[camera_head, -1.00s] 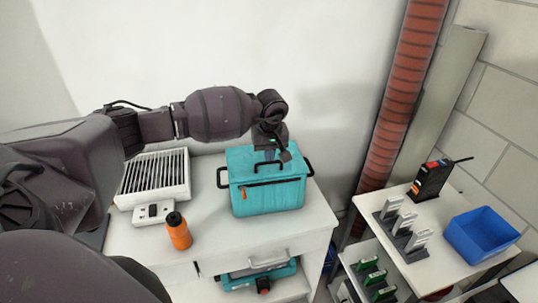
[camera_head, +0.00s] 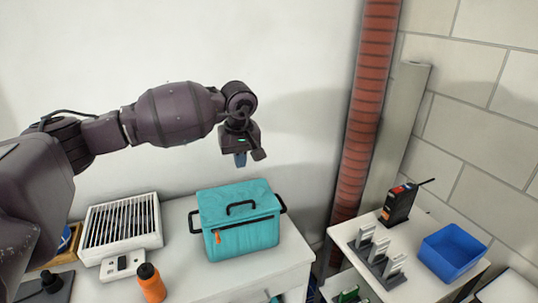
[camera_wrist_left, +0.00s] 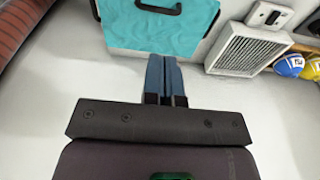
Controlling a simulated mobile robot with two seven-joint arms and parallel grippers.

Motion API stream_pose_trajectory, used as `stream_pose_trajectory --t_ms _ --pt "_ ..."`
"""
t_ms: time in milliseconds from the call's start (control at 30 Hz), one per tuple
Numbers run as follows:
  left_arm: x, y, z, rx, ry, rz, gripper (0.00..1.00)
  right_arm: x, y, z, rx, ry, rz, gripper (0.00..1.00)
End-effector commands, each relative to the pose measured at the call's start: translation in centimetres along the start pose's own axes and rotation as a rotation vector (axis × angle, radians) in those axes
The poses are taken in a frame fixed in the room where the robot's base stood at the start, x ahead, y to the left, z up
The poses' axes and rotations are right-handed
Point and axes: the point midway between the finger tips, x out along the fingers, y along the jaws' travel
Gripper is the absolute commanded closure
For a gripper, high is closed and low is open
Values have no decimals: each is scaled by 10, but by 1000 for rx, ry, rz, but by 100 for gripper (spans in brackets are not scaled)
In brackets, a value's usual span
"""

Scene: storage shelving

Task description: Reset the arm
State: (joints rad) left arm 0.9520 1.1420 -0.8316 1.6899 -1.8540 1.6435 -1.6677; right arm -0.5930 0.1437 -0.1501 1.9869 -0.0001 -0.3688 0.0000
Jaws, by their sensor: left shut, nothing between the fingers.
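My left arm comes in from the left in the head view. Its gripper (camera_head: 240,159) hangs pointing down above the teal cooler bag (camera_head: 245,238), apart from it. The fingers are blue and shut together with nothing between them. In the left wrist view the closed left gripper (camera_wrist_left: 165,62) points toward the cooler bag (camera_wrist_left: 150,38), which shows at the top. The bag stands upright on a white cabinet top (camera_head: 185,275), its dark handle raised on the lid. My right gripper is not in view.
A slatted white heater (camera_head: 122,226) and an orange bottle (camera_head: 151,283) stand left of the bag. At right, a table holds a black radio (camera_head: 398,205), a grey rack and a blue bin (camera_head: 453,252). A red pipe (camera_head: 366,120) rises behind.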

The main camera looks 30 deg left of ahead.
Motion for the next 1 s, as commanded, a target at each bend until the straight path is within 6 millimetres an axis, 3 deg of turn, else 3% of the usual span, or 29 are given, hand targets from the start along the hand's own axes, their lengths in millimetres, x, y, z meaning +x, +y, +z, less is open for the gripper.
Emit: stream_pose_trajectory --t_ms 267,367,467,733,900,1000 --pt "-1 1 0 -54 0 9 100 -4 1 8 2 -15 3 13" --pt "-1 15 2 -167 -19 94 100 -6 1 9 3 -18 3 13" --pt "-7 41 16 -323 -129 238 100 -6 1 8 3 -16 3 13" --pt "-74 123 79 -735 -692 586 100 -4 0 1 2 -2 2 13" --pt "-108 156 120 -1024 -1205 625 100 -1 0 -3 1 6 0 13" --pt "-120 166 134 -1219 -1537 566 100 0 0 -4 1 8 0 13"
